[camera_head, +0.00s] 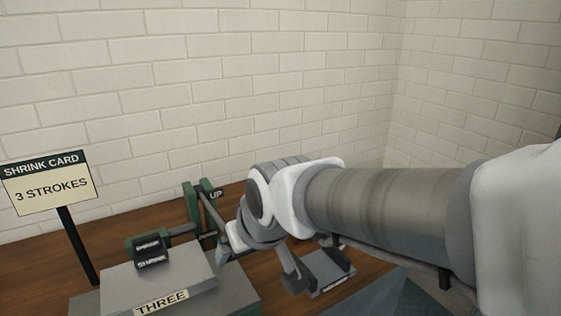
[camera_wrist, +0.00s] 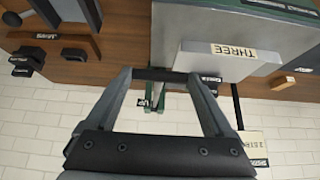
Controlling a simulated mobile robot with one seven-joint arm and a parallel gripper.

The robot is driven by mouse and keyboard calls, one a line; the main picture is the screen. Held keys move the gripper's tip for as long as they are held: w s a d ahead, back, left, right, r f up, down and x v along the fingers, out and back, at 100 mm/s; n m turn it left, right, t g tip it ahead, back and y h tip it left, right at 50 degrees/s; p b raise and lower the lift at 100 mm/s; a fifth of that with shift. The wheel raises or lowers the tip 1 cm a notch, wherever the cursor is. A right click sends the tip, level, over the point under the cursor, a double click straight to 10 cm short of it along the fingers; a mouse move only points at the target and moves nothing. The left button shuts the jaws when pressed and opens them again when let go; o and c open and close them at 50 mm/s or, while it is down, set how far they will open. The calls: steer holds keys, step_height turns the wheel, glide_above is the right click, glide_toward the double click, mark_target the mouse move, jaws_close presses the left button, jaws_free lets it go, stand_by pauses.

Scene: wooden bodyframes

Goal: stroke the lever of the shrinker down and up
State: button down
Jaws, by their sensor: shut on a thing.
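The shrinker shows in the head view as a green machine (camera_head: 150,246) with a dark SHRINK label and a green upright (camera_head: 193,208) carrying an UP plate (camera_head: 215,194). A dark plate (camera_head: 208,236) sits lower on it. In the wrist view, the picture is upside down and the green upright (camera_wrist: 155,98) stands behind my gripper. My gripper (camera_wrist: 175,75) has its fingers spread around a dark crosswise bar (camera_wrist: 172,74), the lever's handle, and is shut on it. My wrist hides the handle in the head view; how far the lever is lowered cannot be told.
A sign reading SHRINK CARD, 3 STROKES (camera_head: 50,182) stands at left. A small labelled grey piece (camera_head: 332,280) lies right of my gripper. A brick wall (camera_head: 220,90) closes the back of the wooden bench (camera_head: 40,262).

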steer(key=shift+s+d+f, duration=0.15)
steer(key=shift+s+f, duration=0.1)
steer(key=shift+f, duration=0.25)
jaws_free()
steer(key=shift+w+r, duration=0.1)
steer(key=shift+r, duration=0.1)
steer(key=p+v, duration=0.4)
steer(key=v, duration=1.3)
steer(key=shift+r, duration=0.1)
